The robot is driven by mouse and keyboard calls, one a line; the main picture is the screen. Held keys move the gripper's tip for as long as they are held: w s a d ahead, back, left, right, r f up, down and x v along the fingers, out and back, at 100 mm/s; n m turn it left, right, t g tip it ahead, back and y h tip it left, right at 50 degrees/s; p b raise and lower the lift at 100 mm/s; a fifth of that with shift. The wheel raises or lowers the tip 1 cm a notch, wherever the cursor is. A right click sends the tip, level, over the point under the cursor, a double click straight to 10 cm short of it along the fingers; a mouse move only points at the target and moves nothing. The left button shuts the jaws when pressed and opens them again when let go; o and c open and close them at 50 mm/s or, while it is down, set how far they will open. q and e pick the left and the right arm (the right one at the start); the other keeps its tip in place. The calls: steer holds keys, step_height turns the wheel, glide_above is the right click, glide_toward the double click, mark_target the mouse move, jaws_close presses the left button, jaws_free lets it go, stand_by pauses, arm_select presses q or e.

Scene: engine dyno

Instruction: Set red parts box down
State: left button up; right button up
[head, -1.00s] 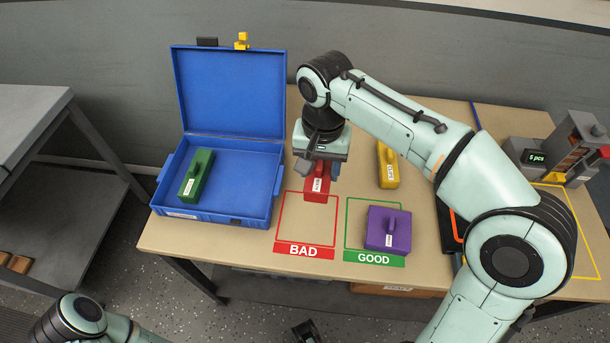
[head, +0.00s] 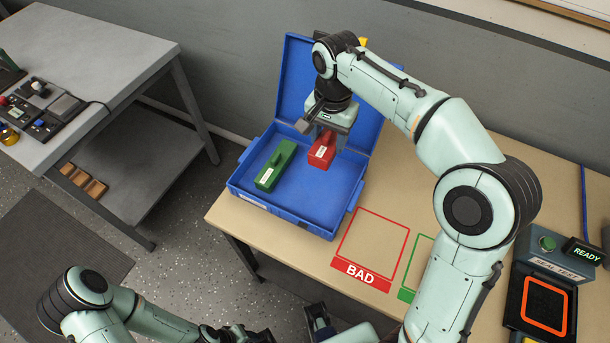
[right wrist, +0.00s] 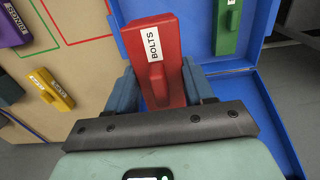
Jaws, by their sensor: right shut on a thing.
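The red parts box (head: 321,152), labelled BOLTS in the right wrist view (right wrist: 165,75), is held in my right gripper (head: 326,136). The gripper is shut on it, with a blue finger on each side in the wrist view. In the head view the box appears over the inside of the open blue case (head: 294,220), to the right of a green parts box (head: 275,165) lying in it. I cannot tell how far the red box is above the case floor. My left gripper (head: 320,322) is only partly in view at the bottom edge; its jaws are unclear.
The case lid stands open behind my right gripper. The red BAD square (head: 375,245) on the table (head: 450,165) is empty. A yellow box (right wrist: 50,88) and a purple box (right wrist: 12,28) show in the wrist view. A seal tester (head: 545,290) stands far right.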

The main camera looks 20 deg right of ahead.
mark_target(328, 154)
arm_select(q)
steer(key=f+b, duration=0.1)
steer(key=s+f+b, duration=0.1)
steer(key=f, duration=0.1)
steer(key=shift+s, duration=0.1)
arm_select(e)
step_height(328, 154, down, 18)
steer(key=shift+s+r, duration=0.1)
steer(key=shift+s, duration=0.05)
steer(key=shift+b, duration=0.3)
steer(key=o, duration=1.1)
arm_select(q)
steer(key=shift+f, duration=0.1)
arm_select(e)
steer(key=shift+r, duration=0.2)
arm_select(q)
steer(key=shift+w+r+p, duration=0.3)
steer(key=shift+r+p, duration=0.6)
steer(key=shift+r, duration=0.05)
arm_select(e)
step_height(328, 154, up, 12)
steer(key=shift+f, duration=0.15)
